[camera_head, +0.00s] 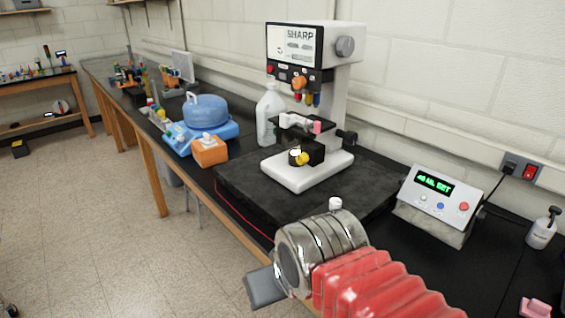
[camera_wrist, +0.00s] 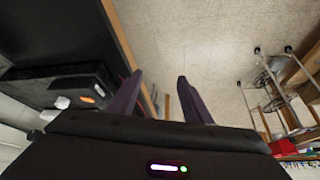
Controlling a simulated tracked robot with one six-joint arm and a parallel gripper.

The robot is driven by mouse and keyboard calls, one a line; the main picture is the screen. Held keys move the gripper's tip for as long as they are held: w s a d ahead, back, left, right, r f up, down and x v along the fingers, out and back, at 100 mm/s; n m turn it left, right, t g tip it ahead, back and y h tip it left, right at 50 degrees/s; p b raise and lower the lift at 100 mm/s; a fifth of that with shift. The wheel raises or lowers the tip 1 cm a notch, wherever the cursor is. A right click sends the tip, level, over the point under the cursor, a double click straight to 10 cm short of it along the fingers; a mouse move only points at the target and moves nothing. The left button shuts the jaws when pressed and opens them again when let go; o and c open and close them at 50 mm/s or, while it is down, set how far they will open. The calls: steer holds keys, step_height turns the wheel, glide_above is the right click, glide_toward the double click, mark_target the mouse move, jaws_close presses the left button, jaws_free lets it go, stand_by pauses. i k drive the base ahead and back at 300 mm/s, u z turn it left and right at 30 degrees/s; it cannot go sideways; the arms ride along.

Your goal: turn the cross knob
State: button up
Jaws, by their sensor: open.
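No knob is clearly cross-shaped at this size. In the head view, a white and black bench machine (camera_head: 308,48) marked SHARP carries several knobs. One is a round grey knob (camera_head: 345,46) on its upper right side, one an orange knob (camera_head: 299,82) on its front, one a yellow knob (camera_head: 302,158) low down. I cannot tell which is the cross knob. My gripper (camera_head: 265,287) is at the lower middle, in front of the bench edge and well apart from the machine. In the wrist view its two dark purple fingers (camera_wrist: 160,86) are spread, with nothing between them.
The machine stands on a dark slab (camera_head: 240,182) on a long black bench. A control box (camera_head: 437,196) with a green display stands at the right. An orange box (camera_head: 209,151), a blue container (camera_head: 205,110) and a white jug (camera_head: 270,112) stand left. Floor is open at left.

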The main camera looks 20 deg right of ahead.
mark_target(303, 158)
steer(key=u, duration=0.05)
steer(key=k, duration=1.35)
steer(key=u, duration=0.35)
steer(key=i, duration=1.15)
steer(key=u, duration=0.7)
steer(key=i, duration=0.75)
steer(key=u, duration=0.2)
